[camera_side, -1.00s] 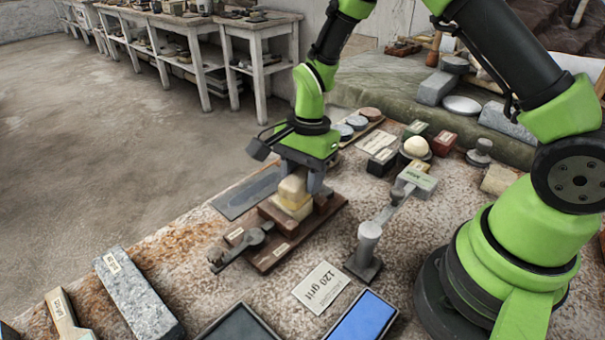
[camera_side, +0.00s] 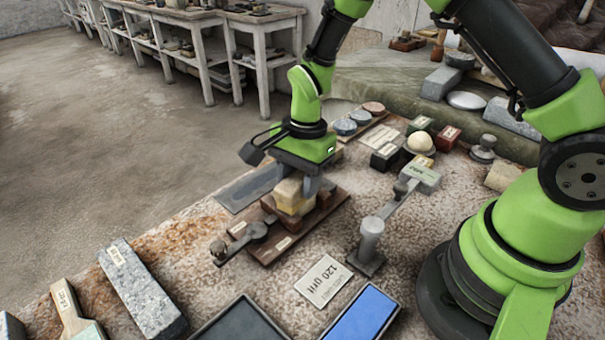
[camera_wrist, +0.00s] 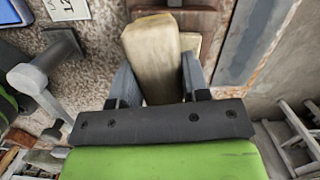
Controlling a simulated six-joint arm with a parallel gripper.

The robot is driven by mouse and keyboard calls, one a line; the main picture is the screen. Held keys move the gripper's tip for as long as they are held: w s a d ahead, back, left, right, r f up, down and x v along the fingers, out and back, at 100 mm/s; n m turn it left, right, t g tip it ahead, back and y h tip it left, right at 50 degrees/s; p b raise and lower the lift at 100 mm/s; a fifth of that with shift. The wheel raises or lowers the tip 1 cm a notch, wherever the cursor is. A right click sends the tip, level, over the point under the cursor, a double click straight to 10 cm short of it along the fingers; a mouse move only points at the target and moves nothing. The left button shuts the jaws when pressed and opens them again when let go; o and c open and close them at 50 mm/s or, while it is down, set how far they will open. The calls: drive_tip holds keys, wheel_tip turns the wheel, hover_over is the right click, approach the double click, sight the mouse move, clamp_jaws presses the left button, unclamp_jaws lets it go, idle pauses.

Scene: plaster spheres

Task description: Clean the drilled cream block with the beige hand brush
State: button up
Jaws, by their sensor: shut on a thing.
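The beige hand brush (camera_side: 288,189) is between the fingers of my gripper (camera_side: 297,184), which is shut on it. The wrist view shows its long pale top (camera_wrist: 152,45) between both fingers (camera_wrist: 156,82). The drilled cream block (camera_side: 296,206) sits directly under the brush, on a dark brown wooden fixture (camera_side: 328,206). In the wrist view only a pale strip of the block (camera_wrist: 190,42) shows beside the brush. The brush's underside and the block's holes are hidden. I cannot tell whether brush and block touch.
A dark lever (camera_side: 240,242) sticks out at the fixture's near left. A grey post on a base (camera_side: 368,250) stands right of it. A "120 grit" card (camera_side: 323,281), a blue tray (camera_side: 361,317) and a stone bar (camera_side: 142,290) lie nearer. A pale ball (camera_side: 420,142) sits behind.

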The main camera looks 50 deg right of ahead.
drive_tip(key=shift+w+d, duration=0.2)
drive_tip(key=shift+d, duration=0.9)
drive_tip(key=shift+w+d, duration=0.15)
drive_tip(key=shift+d, duration=0.9)
drive_tip(key=shift+a, duration=0.1)
drive_tip(key=shift+s+a, duration=0.2)
drive_tip(key=shift+a, duration=0.9)
drive_tip(key=shift+s+a, duration=0.15)
drive_tip(key=shift+a, duration=0.9)
drive_tip(key=shift+w+d, duration=0.2)
drive_tip(key=shift+d, duration=0.95)
drive_tip(key=shift+w+d, duration=0.15)
drive_tip(key=shift+d, duration=0.95)
